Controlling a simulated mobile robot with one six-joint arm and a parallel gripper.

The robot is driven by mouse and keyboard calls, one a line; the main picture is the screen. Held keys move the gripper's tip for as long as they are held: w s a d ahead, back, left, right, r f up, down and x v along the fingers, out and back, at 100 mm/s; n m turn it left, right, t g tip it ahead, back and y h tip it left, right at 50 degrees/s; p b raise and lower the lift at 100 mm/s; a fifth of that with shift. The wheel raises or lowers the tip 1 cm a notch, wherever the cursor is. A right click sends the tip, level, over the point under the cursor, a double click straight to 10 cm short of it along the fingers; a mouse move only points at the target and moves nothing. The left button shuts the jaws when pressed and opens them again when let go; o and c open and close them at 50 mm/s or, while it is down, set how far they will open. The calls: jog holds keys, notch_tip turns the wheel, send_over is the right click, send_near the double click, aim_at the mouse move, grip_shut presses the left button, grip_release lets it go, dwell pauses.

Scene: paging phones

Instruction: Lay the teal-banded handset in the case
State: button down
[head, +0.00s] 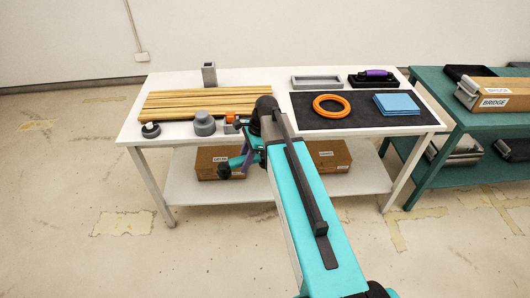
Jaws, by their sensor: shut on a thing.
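My teal arm reaches from the bottom of the head view over the white table's front edge, and its end folds down in front of that edge. The gripper fingers cannot be made out there, hidden by my own arm. No handset with a clear teal band can be made out. A purple-banded handset (376,73) lies on a black holder (362,83) at the table's back right. A shallow grey open tray (317,88) is just left of it. I cannot tell which container is the case.
The white table (285,79) also bears wooden slats (200,102), a grey post (209,74), a grey stepped cylinder (204,124), an orange ring (331,105) and blue sheets (397,104) on a dark mat (365,117). A teal table (428,80) with boxes stands right.

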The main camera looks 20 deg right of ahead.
aim_at(237, 162)
jog(key=a+n, duration=0.2)
jog(key=s+a+n+g, duration=0.1)
jog(key=n, duration=0.1)
jog(key=shift+a+f+n, duration=0.2)
jog(key=shift+a+n, duration=0.1)
jog(key=shift+a, duration=0.05)
jog(key=n, duration=0.1)
jog(key=s+n+g, duration=0.1)
jog(key=n+g, duration=0.1)
jog(key=n, duration=0.1)
jog(key=shift+s+a+r+h, duration=0.1)
jog(key=shift+s+a+h, duration=0.2)
jog(key=shift+a+h, duration=0.1)
jog(key=shift+s, duration=0.15)
